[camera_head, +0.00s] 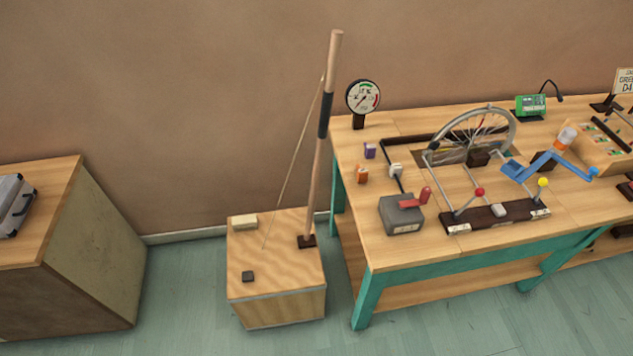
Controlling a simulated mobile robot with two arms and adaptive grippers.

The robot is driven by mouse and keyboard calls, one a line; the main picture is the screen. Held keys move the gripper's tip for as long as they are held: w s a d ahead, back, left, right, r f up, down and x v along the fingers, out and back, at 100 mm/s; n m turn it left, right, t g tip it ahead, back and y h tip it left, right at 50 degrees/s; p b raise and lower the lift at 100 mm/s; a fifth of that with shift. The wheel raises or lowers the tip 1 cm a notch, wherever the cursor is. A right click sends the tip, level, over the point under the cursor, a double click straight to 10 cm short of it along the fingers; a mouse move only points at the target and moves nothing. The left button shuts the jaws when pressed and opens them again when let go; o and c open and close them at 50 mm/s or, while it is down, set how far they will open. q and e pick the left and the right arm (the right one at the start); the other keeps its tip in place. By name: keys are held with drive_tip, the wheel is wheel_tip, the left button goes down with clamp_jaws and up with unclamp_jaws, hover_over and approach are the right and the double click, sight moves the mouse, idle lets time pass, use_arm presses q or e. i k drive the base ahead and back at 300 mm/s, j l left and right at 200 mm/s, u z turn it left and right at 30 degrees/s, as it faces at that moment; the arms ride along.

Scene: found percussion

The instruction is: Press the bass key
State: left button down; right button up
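A wooden box (276,262) stands on the floor with a tall wooden pole (330,110) fixed upright, slightly tilted, at its right side. The pole has a dark sleeve (325,115) partway up. A thin string (294,160) runs from high on the pole down to the box top. A pale block (244,221) lies at the back left. No label marks the bass key. Neither of my grippers is in view.
A workbench with green legs (371,300) stands right of the box, with a spoked wheel (475,137), a dial (363,97), a grey box with a red lever (402,214) and a blue crank (548,158). A wooden cabinet (105,250) stands left. Floor between cabinet and box is clear.

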sight(247, 276)
drive_tip(key=u, duration=0.75)
